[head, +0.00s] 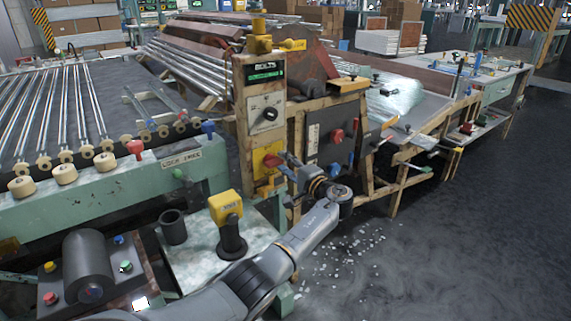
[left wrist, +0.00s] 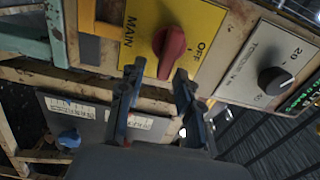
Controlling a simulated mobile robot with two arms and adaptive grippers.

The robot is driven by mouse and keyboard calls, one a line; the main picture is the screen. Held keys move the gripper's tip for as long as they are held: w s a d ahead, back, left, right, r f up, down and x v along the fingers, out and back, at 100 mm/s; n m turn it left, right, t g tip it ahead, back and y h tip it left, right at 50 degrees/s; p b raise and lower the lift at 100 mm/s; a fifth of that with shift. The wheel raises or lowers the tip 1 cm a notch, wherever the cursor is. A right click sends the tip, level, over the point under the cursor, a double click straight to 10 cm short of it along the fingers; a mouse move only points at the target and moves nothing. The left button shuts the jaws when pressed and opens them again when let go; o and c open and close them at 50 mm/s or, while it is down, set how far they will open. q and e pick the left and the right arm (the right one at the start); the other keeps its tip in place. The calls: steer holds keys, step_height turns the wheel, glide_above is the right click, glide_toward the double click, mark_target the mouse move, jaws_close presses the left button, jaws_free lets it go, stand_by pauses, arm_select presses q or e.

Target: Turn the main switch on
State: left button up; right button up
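The main switch is a red rotary knob (left wrist: 171,50) on a yellow plate (left wrist: 205,22) marked MAIN and OFF. In the head view the red knob (head: 272,160) sits low on the front of the beige control post, on its yellow plate (head: 259,152). My left gripper (head: 286,164) reaches up to the plate from the right. In the left wrist view my left gripper (left wrist: 158,76) has its fingers apart, with the knob's lower end between or just beyond the tips. I cannot tell whether they touch it. My right gripper is not in view.
Above the switch is a dial panel with a black knob (head: 270,114), which also shows in the left wrist view (left wrist: 276,81). A dark panel with a red knob (head: 337,136) is at right.

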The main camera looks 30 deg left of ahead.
arm_select(q)
steer(key=v, duration=1.2)
steer(key=shift+f, duration=0.1)
